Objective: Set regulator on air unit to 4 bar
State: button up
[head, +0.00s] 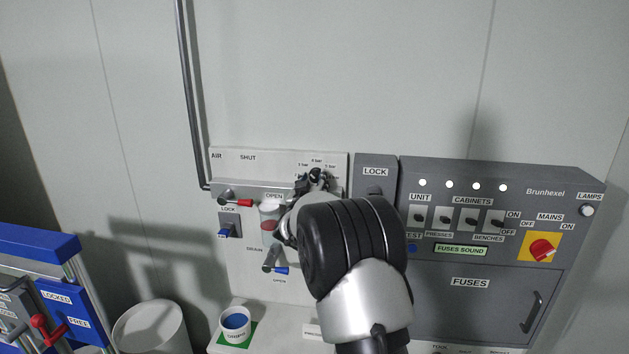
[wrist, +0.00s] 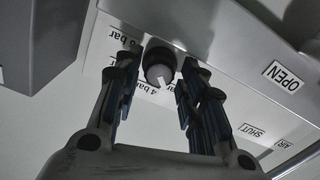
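The air unit (head: 235,170) is a pale wall panel, left of the dark cabinet. Its regulator is a dark round knob with a white pointer (wrist: 158,66), seen in the wrist view. The pointer is directed at the printed "4 bar" side, a little right of the label's middle. My gripper (head: 314,182) is at the regulator, and in the wrist view its fingers (wrist: 160,62) stand apart, one on each side of the knob. Narrow gaps show between fingers and knob. In the head view, my gripper and wrist hide the knob and part of the panel.
A red-handled valve (head: 236,202), a blue lock tab (head: 228,230), a clear bowl (head: 269,213) and a blue drain handle (head: 281,270) are close by on the panel. The dark fuse cabinet (head: 450,300) stands right. A white cup (head: 234,326) sits below.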

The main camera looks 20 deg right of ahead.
jog(key=shift+w+d, duration=0.3)
jog(key=shift+w, duration=0.15)
jog(key=shift+c, duration=0.4)
